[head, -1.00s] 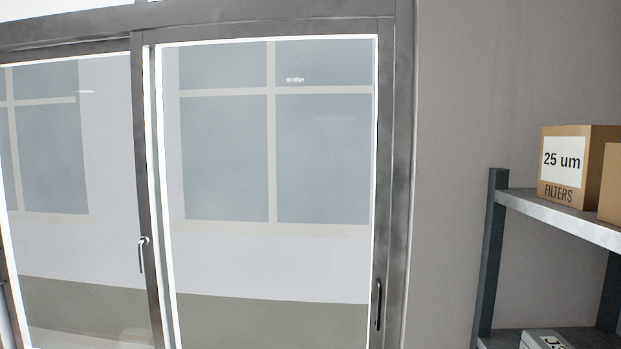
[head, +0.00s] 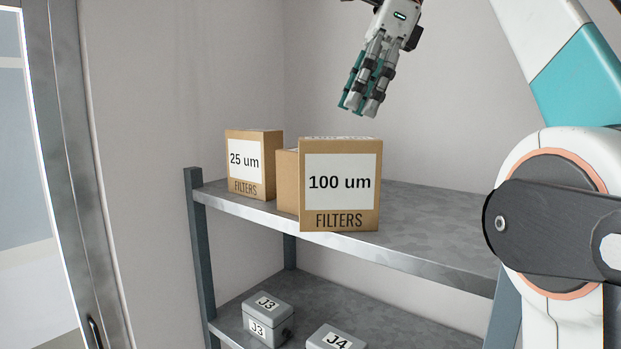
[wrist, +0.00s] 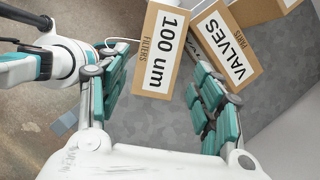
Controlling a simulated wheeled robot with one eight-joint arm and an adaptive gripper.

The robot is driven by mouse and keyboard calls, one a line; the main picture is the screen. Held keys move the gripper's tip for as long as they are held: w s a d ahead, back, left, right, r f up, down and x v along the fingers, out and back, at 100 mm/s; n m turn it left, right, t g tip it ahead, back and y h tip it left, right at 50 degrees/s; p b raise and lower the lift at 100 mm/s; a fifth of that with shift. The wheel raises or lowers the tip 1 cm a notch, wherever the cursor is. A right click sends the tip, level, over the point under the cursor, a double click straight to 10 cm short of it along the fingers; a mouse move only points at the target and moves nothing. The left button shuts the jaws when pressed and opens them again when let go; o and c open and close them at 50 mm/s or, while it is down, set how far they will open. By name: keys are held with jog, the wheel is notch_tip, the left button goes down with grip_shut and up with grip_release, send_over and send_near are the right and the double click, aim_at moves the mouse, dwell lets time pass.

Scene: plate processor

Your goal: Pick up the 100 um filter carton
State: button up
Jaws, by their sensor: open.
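The 100 um filter carton (head: 340,185) is a brown box with a white label, standing upright on the upper shelf close to its front edge. My gripper (head: 362,105) hangs above the shelf, higher than this carton and apart from it in the head view. In the wrist view my gripper (wrist: 158,72) is open, with its teal-padded fingers wide apart and nothing between them held. The 100 um carton (wrist: 159,50) shows there between and beyond the fingertips. I cannot tell the exact height gap.
A VALVES carton (wrist: 228,45) sits right beside the 100 um carton in the wrist view. A 25 um carton (head: 252,165) stands farther left on the upper shelf (head: 430,225). Grey boxes J3 (head: 268,315) and J4 (head: 335,338) are below. The upper shelf's right part looks clear.

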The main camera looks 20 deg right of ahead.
aim_at(344, 138)
jog(key=x, duration=0.7)
jog(key=shift+f+b, duration=0.2)
jog(key=shift+b, duration=0.15)
jog(key=shift+a+f, duration=0.35)
jog(key=shift+f, duration=0.15)
jog(key=p+x, duration=0.1)
jog(key=x, duration=0.3)
jog(key=shift+f+p, duration=0.15)
jog(key=shift+p, duration=0.2)
jog(key=shift+s+a+f, duration=0.1)
jog(key=shift+f, duration=0.05)
jog(key=shift+f, duration=0.15)
jog(key=c, duration=1.2)
